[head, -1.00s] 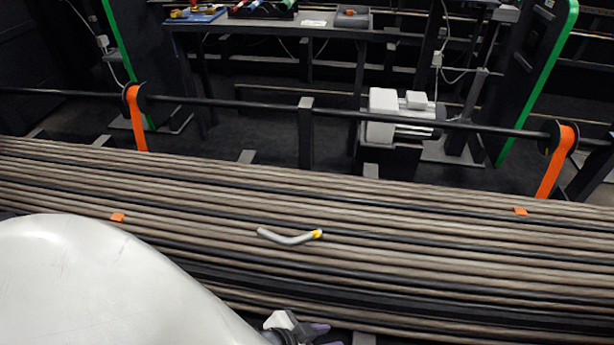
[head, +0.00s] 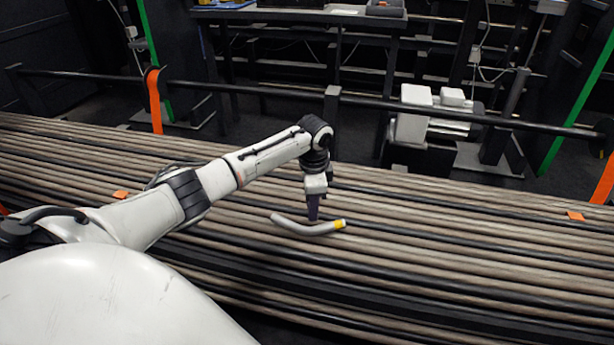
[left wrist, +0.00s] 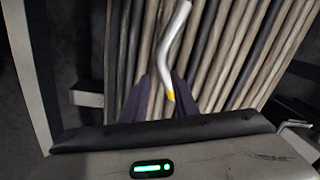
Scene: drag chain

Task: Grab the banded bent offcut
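The banded bent offcut (head: 293,226) is a grey, shallow-bent tube with a yellow band near its right end. It lies on the bed of long brown and black strands. My left gripper (head: 313,212) points down over it, its dark fingers reaching to about the middle of the tube. In the left wrist view the offcut (left wrist: 171,60) runs down into the gap between the two spread fingers (left wrist: 167,95), its yellow band between them. Whether the fingers touch it, I cannot tell. My right gripper is not in view.
The strand bed (head: 450,235) is broad and mostly clear around the offcut. Small orange tabs (head: 576,216) lie on it at either side. A dark rail (head: 440,108) with orange straps (head: 154,100) runs behind it. A workbench (head: 290,15) stands farther back.

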